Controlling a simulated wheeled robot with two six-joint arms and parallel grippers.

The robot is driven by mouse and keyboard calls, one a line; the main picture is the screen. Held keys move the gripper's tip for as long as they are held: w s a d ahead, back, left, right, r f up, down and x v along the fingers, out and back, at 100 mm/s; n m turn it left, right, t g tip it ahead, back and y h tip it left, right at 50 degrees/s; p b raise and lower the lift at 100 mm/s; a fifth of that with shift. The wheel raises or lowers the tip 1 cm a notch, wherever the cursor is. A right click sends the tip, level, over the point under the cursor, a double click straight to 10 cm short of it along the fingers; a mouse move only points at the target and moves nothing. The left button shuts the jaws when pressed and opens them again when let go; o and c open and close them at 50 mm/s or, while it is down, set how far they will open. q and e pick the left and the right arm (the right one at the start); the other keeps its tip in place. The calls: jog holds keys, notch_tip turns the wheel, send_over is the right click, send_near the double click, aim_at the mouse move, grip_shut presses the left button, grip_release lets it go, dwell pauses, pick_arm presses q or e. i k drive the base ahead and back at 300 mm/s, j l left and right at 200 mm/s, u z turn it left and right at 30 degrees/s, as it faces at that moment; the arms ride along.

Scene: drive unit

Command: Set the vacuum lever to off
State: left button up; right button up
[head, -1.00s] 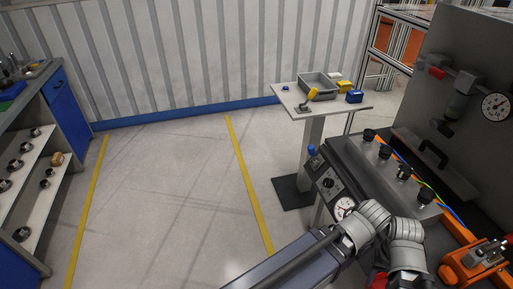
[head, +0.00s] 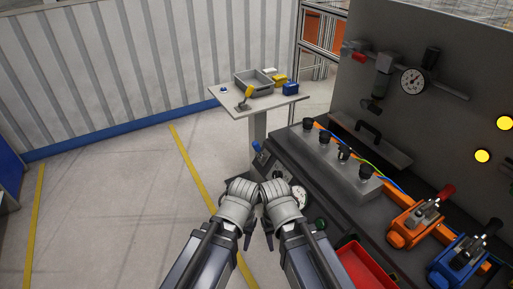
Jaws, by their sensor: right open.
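Which part is the vacuum lever cannot be told for sure. A small red handle (head: 356,57) sits on the pipework of the grey upright panel, left of a round white gauge (head: 412,80). A small blue-tipped control (head: 257,146) stands at the left end of the dark console. Both my arms reach in from the bottom middle, wrists side by side in front of the console's left part. My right gripper (head: 269,236) is open and touches neither handle. My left gripper (head: 246,236) is close beside it; its jaws are mostly hidden.
The dark console carries a grey block with several black knobs (head: 345,153). An orange clamp (head: 414,221), a blue clamp (head: 462,259) and a red tray (head: 364,270) are at right. A side table (head: 222,98) holds a grey bin (head: 256,82). The floor at left is clear.

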aim_at(255, 145)
jog(key=i+j+z, duration=0.1)
jog(key=i+j, duration=0.15)
jog(key=i, duration=0.25)
jog(key=i+j+z, duration=0.1)
jog(key=i+j, duration=0.2)
jog(key=i, duration=0.15)
